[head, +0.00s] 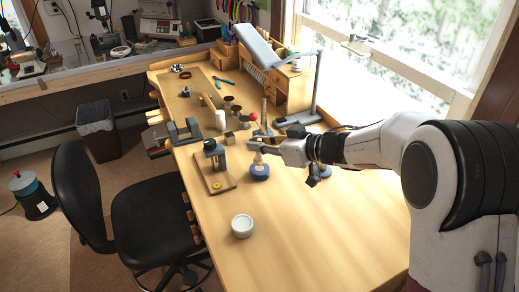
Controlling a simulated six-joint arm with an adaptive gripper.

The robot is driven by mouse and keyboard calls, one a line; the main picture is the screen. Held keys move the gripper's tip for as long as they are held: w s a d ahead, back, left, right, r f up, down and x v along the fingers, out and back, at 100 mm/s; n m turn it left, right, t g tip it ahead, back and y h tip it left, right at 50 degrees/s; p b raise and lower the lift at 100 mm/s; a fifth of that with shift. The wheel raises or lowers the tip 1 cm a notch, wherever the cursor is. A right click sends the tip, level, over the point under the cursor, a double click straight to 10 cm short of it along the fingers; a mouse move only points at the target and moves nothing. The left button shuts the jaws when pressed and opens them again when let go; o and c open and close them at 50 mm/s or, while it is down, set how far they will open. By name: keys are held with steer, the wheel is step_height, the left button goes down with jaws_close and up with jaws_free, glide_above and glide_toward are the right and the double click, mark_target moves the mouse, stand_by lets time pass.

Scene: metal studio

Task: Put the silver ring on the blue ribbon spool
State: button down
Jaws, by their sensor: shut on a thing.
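The blue ribbon spool (260,173) stands on the workbench, near the middle of the head view. A pale, narrow part rises from its top. My gripper (253,145) reaches in from the right and is just above the spool, over that pale part. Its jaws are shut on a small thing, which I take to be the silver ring. The ring is too small and too covered by the fingers to make out clearly. I cannot tell whether it touches the spool.
A wooden board with a dark post (217,178) stands left of the spool. A white bowl (242,226) sits nearer the front. Cups (237,111), a red ball (253,117) and a grey lamp (312,95) are behind. The right front of the bench (310,225) is clear.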

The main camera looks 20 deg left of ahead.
steer(key=shift+f, duration=1.05)
steer(key=shift+f, duration=0.15)
steer(key=c, duration=2)
jaws_free()
steer(key=shift+s+d+r, duration=0.1)
steer(key=shift+d+r, duration=0.25)
steer(key=shift+d, duration=0.05)
steer(key=v, duration=1.1)
steer(key=shift+d, duration=0.1)
